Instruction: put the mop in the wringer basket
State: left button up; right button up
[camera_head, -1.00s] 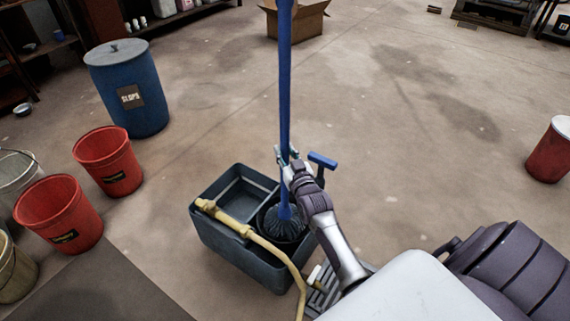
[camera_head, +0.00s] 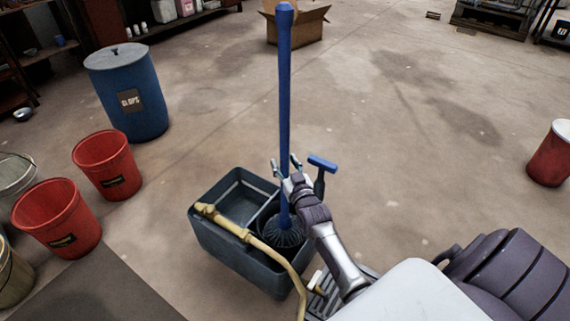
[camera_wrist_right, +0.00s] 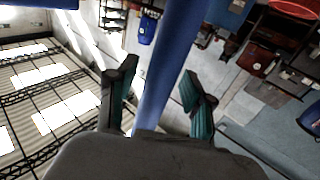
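The mop, with a long blue handle (camera_head: 284,95) and dark strands (camera_head: 285,236), stands upright. Its strands sit inside the round wringer basket (camera_head: 265,222) at the right side of the grey mop bucket (camera_head: 235,260). My right gripper (camera_head: 286,168) is around the lower handle, with its fingers spread. In the right wrist view the handle (camera_wrist_right: 172,70) passes between the open fingers (camera_wrist_right: 160,95), with gaps on both sides. A blue T-shaped lever (camera_head: 322,163) stands at the basket's right. My left gripper is not in view.
Red buckets (camera_head: 107,165) and a blue slops drum (camera_head: 127,95) stand at left. A red container (camera_head: 550,155) is at far right and a cardboard box (camera_head: 300,25) at the back. The middle floor is clear.

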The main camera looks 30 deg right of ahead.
jog(key=shift+r, duration=0.15)
jog(key=p+v, duration=0.2)
jog(key=v, duration=0.9)
jog(key=s+a+f+n+g+y, duration=0.3)
jog(key=s+a+f+g+y, duration=0.1)
jog(key=s+a+f+g, duration=0.4)
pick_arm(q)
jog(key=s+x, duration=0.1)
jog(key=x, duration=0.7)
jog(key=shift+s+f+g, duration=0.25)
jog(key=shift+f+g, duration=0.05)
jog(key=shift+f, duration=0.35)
pick_arm(e)
jog(key=s+a+f+g, duration=0.3)
jog(key=s, duration=0.4)
jog(key=s+a+f+n+g, duration=0.1)
jog(key=s+a+f+g, duration=0.2)
jog(key=s, duration=0.4)
jog(key=shift+a+f+n+g, duration=0.2)
jog(key=shift+a+n+g, duration=0.1)
jog(key=shift+a+g, duration=0.15)
pick_arm(q)
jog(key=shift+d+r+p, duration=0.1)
jog(key=shift+p, duration=0.2)
pick_arm(e)
jog(key=shift+s, duration=0.1)
